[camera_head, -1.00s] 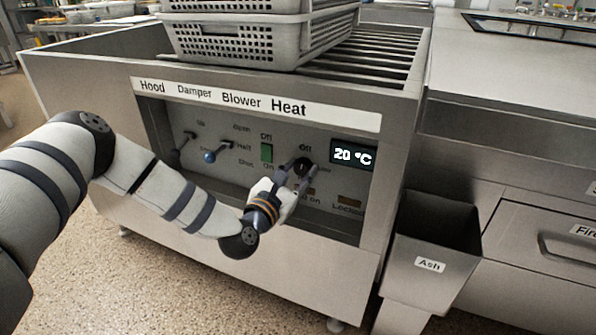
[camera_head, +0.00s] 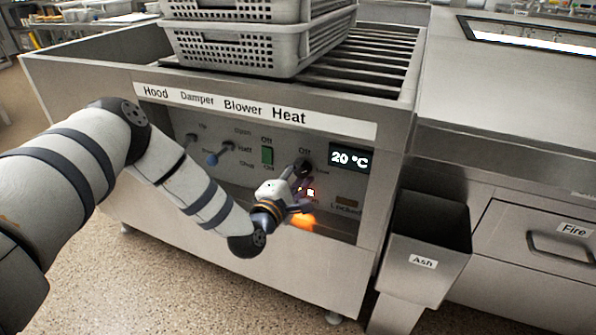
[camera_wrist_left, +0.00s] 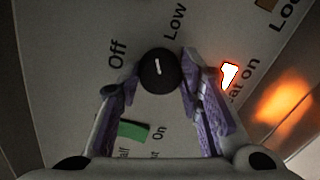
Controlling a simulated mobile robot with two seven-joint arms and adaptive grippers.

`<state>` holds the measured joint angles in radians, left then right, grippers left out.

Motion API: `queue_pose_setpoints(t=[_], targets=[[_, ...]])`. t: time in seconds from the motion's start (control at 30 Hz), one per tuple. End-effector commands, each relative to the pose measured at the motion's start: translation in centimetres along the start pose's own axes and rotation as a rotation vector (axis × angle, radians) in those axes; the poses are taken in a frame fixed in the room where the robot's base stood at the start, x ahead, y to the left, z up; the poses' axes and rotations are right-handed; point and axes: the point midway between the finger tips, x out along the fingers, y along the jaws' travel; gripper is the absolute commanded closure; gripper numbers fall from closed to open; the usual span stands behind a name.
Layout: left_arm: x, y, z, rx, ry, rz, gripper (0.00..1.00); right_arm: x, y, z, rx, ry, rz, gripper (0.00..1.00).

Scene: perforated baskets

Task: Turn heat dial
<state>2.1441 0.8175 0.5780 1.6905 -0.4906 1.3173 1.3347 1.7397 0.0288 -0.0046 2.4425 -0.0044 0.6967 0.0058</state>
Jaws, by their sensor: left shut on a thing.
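The round black heat dial (camera_head: 303,167) is on the control panel under the "Heat" label. In the left wrist view the dial (camera_wrist_left: 159,72) has a short white mark, near upright in the picture, with "Off" to its left and "Low" above right. My left gripper (camera_head: 298,180) reaches the dial from below. Its purple-padded fingers (camera_wrist_left: 162,80) are shut on the dial, one on each side. The "Heat on" lamp (camera_wrist_left: 229,75) glows bright orange-white. The display (camera_head: 349,158) reads 20 °C. My right gripper is not in view.
Stacked grey perforated baskets (camera_head: 240,52) stand on the rails above. An ash bin (camera_head: 428,235) hangs right of the panel. The floor in front is clear.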

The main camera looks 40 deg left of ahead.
Motion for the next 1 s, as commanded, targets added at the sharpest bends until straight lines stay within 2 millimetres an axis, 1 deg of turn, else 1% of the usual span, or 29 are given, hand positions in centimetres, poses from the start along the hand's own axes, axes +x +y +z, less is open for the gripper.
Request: queue_pose_setpoints(t=[0.2,0.5,0.73,1.0], targets=[[0.0,0.1,0.1,0.189,0.012,-0.001,0.95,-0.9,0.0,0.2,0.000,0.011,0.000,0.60],[0.0,0.1,0.0,0.391,0.025,-0.003,0.95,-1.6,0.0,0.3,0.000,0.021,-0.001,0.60],[0.0,0.0,0.0,0.479,0.031,-0.004,0.95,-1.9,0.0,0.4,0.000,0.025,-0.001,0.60],[0.0,-0.1,-0.1,0.515,0.033,-0.005,0.95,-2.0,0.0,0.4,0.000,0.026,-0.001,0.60]])
